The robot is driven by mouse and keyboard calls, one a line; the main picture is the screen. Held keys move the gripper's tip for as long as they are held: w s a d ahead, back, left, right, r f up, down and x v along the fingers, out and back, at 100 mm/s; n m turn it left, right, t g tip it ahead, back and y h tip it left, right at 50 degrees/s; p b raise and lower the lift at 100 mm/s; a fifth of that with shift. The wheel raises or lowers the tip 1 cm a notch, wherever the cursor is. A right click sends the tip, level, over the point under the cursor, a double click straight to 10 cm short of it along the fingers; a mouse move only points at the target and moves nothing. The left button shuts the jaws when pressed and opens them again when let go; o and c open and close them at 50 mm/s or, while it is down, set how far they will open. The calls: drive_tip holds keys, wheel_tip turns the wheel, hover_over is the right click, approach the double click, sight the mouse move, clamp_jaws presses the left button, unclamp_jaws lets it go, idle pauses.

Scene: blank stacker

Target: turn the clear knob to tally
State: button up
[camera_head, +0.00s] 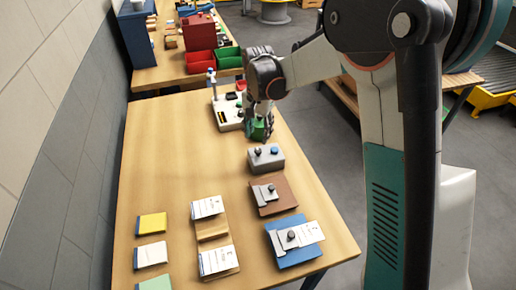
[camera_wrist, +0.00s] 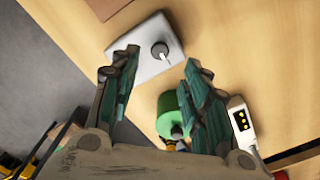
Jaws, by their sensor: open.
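In the wrist view the grey box (camera_wrist: 136,36) lies ahead of my gripper (camera_wrist: 160,60), and one round knob (camera_wrist: 160,51) with a pale pointer mark shows between the open fingertips. My gripper is open and empty, apart from the knob. In the head view it is just behind the grey box. No lettering around the knob is readable, so I cannot tell its setting.
A green cylinder (camera_wrist: 170,112) is close to my right finger in the wrist view. A white device (camera_head: 228,118) with an upright post stands behind the grey box. Brown (camera_head: 283,199) and blue (camera_head: 293,258) boards with cards lie in front. Bare table lies to the left.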

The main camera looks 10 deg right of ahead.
sight(258, 150)
wheel_tip(258, 150, down, 8)
drive_tip(key=shift+r+b, duration=0.25)
drive_tip(key=shift+b, duration=0.4)
clamp_jaws()
